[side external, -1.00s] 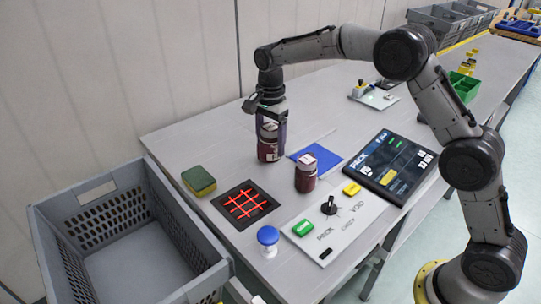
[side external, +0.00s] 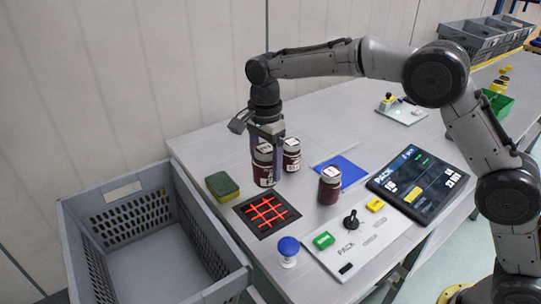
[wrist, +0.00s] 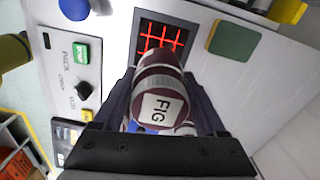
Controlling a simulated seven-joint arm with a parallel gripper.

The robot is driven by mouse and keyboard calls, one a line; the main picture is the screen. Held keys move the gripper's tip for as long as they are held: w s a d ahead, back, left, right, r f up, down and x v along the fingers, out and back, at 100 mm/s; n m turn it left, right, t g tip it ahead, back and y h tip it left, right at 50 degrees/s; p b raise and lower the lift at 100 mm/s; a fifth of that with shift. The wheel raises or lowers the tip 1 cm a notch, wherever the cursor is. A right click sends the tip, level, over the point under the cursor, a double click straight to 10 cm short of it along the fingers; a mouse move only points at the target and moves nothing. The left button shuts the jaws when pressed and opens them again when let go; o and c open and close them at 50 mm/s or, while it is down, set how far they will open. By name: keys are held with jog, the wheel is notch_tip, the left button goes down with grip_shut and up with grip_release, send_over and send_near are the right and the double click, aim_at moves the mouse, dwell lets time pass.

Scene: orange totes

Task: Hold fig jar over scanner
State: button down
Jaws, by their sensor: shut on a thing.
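My gripper (side external: 266,146) is shut on the fig jar (side external: 264,172), a dark red jar with a pale lid, and points down. In the wrist view the jar (wrist: 160,106) sits between the fingers, with "FIG" on its lid label. The scanner (side external: 245,208) is a black square with glowing red crossed lines on the table. The held jar is close to the scanner's back edge; in the wrist view its far end overlaps the edge of the scanner (wrist: 144,30). How high it hangs I cannot tell.
Another similar jar (side external: 292,158) stands just behind the held one. A third jar (side external: 329,188) stands right of the scanner. A green-yellow sponge (side external: 222,186) lies left of it. A blue button (side external: 288,248), control panel (side external: 350,262), screen (side external: 416,184) and grey crate (side external: 122,192) surround it.

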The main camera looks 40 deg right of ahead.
jog(key=shift+f, duration=3.45)
jog(key=shift+r, duration=2.3)
